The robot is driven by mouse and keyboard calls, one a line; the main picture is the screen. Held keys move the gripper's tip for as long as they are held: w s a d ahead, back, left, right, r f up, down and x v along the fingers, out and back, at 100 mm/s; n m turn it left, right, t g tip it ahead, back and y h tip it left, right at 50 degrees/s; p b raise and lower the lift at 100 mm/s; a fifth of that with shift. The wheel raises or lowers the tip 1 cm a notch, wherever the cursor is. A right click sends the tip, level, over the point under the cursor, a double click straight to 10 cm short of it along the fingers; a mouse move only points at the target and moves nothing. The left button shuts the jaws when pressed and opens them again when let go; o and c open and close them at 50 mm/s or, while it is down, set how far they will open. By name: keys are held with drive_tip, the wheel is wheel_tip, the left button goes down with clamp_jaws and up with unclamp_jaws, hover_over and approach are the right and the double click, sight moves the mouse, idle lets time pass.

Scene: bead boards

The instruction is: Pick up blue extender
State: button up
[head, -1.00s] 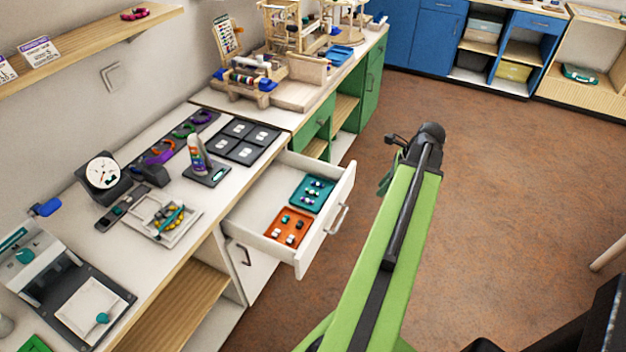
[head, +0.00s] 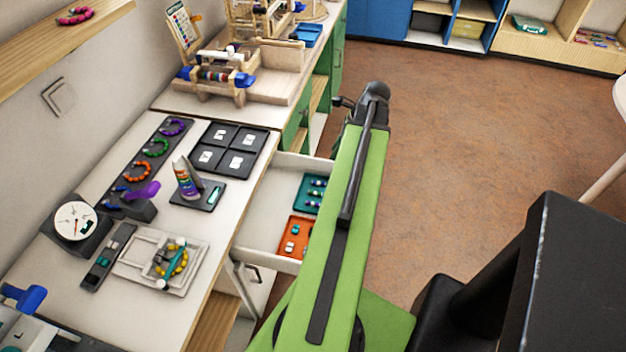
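I cannot tell for certain which thing is the blue extender. Blue candidates are a blue knob-like piece (head: 24,297) at the lower left, by a white device, and a blue part (head: 116,196) at the near end of a dark strip (head: 108,180) of coloured bead rings. The wooden bead frame at the back also has a blue end piece (head: 245,80). My green arm reaches up the middle of the head view. My gripper (head: 345,103) is at its far dark end, beyond the drawer and apart from the counter. Its fingers are too small and hidden to read.
An open white drawer (head: 268,215) juts from the counter, holding a teal tray (head: 308,207) and an orange tray (head: 284,243); my arm covers part of it. A clock (head: 76,221), spray-like bottle (head: 186,180) and black tile board (head: 253,137) crowd the counter.

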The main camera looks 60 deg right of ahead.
sight(315, 182)
drive_tip(key=b+x, duration=1.6)
drive_tip(key=x, duration=0.1)
drive_tip(key=shift+s+d+f, duration=0.1)
drive_tip(key=shift+d+f, duration=0.1)
drive_tip(key=shift+f, duration=0.2)
drive_tip(key=shift+r, duration=0.2)
clamp_jaws()
